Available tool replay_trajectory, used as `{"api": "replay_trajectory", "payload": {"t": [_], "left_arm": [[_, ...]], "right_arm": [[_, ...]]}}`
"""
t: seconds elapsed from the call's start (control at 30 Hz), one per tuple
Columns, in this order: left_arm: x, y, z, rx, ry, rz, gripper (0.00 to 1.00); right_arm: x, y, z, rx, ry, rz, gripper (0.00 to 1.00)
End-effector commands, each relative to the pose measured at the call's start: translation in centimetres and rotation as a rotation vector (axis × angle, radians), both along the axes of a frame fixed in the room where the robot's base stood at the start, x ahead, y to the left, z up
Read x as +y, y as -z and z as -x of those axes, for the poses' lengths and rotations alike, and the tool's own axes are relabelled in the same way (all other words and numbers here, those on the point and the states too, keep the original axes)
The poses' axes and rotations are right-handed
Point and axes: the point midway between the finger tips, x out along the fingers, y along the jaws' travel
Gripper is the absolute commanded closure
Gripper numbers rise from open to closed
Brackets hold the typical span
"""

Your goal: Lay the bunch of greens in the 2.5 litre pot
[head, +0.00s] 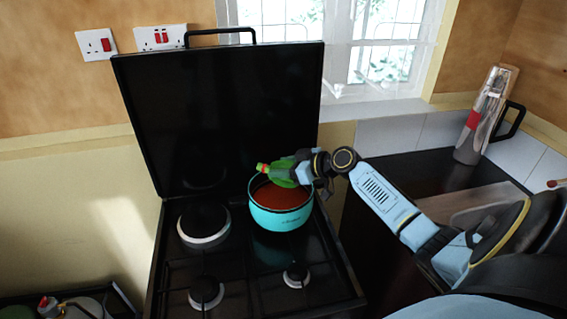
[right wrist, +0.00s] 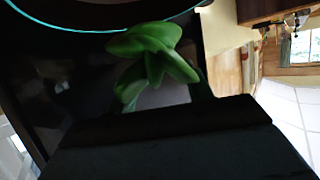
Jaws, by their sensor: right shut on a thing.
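The turquoise pot (head: 280,218) stands on the back right of the stove, with a red-brown inside or contents showing. The bunch of greens (head: 279,173) is over the pot's back rim in the head view, with a small red bit at its left end. My right gripper (head: 297,167) comes in from the right and is shut on the greens. In the right wrist view the green leaves (right wrist: 150,55) stick out past the dark gripper, and the pot's turquoise rim (right wrist: 80,29) shows at the top left. My left gripper is not in view.
The black stove lid (head: 225,110) stands upright behind the pot. Other burners (head: 204,222) are bare. A grey and red container (head: 484,118) with a black handle stands on the dark counter at right. Items lie at the lower left (head: 75,306).

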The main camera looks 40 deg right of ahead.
Motion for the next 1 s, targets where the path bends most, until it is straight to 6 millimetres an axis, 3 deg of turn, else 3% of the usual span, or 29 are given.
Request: {"api": "replay_trajectory", "payload": {"t": [0.3, 0.33, 0.53, 0.83, 1.0], "left_arm": [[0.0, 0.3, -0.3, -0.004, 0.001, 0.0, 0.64], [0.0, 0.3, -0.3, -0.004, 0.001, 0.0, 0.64], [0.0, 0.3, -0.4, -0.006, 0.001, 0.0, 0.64], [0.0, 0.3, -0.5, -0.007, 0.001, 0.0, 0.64], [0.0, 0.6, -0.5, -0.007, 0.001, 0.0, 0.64]], "right_arm": [[0.0, 0.5, 0.0, -0.002, 0.001, 0.0, 0.74], [0.0, 0.5, 0.0, -0.002, 0.001, 0.0, 0.48], [0.0, 0.5, 0.0, -0.001, 0.001, 0.001, 0.24], [-0.1, 0.5, 0.1, 0.0, 0.001, 0.001, 0.24], [-0.7, 0.0, 1.6, 0.001, 0.001, 0.004, 0.24]]}}
